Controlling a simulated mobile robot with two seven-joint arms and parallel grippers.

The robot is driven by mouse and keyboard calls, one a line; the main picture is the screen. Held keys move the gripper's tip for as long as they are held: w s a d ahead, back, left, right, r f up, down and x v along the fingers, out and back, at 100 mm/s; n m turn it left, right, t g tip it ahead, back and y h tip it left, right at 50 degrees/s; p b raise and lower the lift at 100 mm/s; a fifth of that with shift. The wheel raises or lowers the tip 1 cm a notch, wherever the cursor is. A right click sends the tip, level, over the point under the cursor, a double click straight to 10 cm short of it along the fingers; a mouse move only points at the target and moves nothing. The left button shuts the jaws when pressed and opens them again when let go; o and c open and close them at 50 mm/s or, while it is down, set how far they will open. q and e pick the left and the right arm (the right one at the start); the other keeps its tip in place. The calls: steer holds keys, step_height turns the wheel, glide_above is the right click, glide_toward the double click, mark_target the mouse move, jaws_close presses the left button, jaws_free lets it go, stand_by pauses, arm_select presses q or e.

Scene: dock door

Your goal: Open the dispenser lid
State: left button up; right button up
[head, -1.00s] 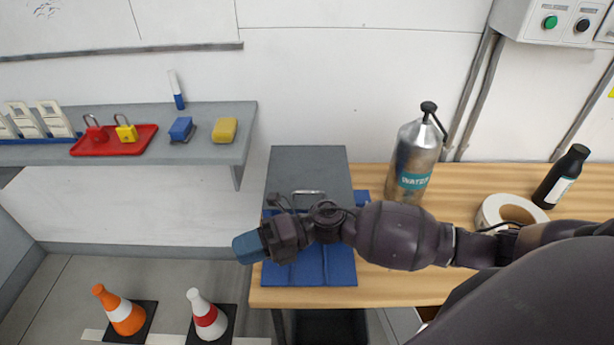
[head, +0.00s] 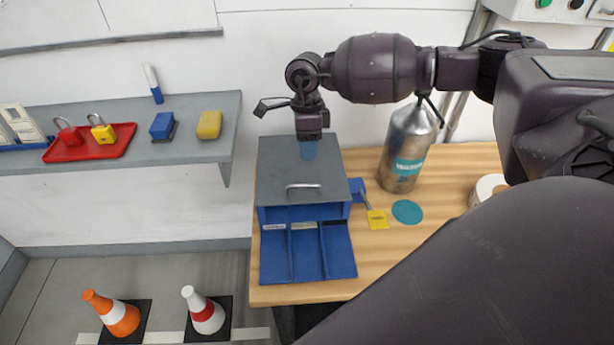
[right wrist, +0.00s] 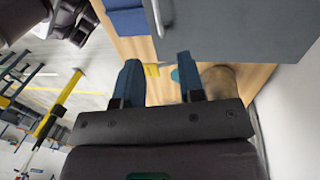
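The dispenser is a blue box with a grey lid (head: 276,170) lying flat on top. A metal bar handle (head: 303,187) sits near the lid's front edge. The blue front tray (head: 308,262) has several channels. My left gripper is not in view.
A metal water bottle (head: 408,150) stands right of the dispenser on the wooden table (head: 385,255). A yellow tag (head: 377,219) and teal disc (head: 407,212) lie beside it. A shelf (head: 200,152) with a red tray (head: 88,143) is left. Cones (head: 112,312) stand on the floor.

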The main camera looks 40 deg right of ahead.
glide_above(308, 179)
steer(key=s+a, duration=0.3)
steer(key=s, duration=0.1)
step_height(308, 179, down, 9)
steer(key=shift+w+d+r, duration=0.1)
steer(key=shift+w, duration=0.05)
steer(key=shift+c, duration=0.5)
jaws_close()
